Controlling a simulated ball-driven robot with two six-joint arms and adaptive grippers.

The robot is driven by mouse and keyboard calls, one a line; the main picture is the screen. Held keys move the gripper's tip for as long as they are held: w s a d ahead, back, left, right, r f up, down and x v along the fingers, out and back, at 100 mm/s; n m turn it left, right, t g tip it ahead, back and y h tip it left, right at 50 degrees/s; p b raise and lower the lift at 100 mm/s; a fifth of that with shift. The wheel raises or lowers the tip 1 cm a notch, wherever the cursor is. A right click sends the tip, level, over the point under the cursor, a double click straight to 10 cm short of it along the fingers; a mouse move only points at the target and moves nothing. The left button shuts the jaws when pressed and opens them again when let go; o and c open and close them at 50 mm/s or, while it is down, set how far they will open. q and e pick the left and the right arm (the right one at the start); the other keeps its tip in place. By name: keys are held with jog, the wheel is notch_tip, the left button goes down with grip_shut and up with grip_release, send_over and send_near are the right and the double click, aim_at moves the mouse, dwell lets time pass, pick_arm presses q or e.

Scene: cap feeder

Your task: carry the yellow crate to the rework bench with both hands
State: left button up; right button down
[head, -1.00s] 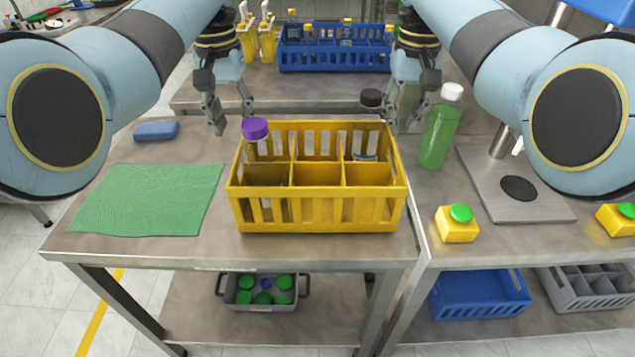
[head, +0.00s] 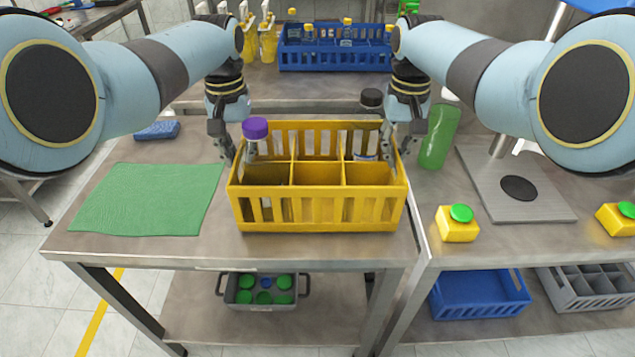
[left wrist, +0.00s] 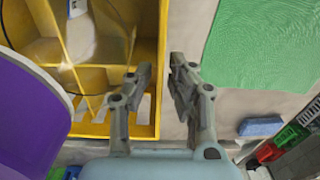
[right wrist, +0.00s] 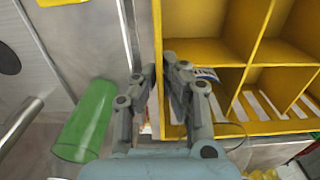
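The yellow crate (head: 318,213) stands on the steel table in front of me. My left gripper (head: 238,152) is open at the crate's left end wall. In the left wrist view its fingers (left wrist: 163,68) are apart, one over the inside and one outside the wall. My right gripper (head: 401,150) is open at the right end wall; in the right wrist view its fingers (right wrist: 162,68) lie either side of that wall. I cannot tell which surface is the rework bench.
A green cloth (head: 150,200) and blue sponge (head: 157,131) lie left of the crate. A blue crate (head: 335,60) with bottles stands on the back table.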

pick_arm(q)
grip_shut()
jog(key=shift+r, duration=0.2)
pick_arm(e)
jog(key=shift+r, duration=0.2)
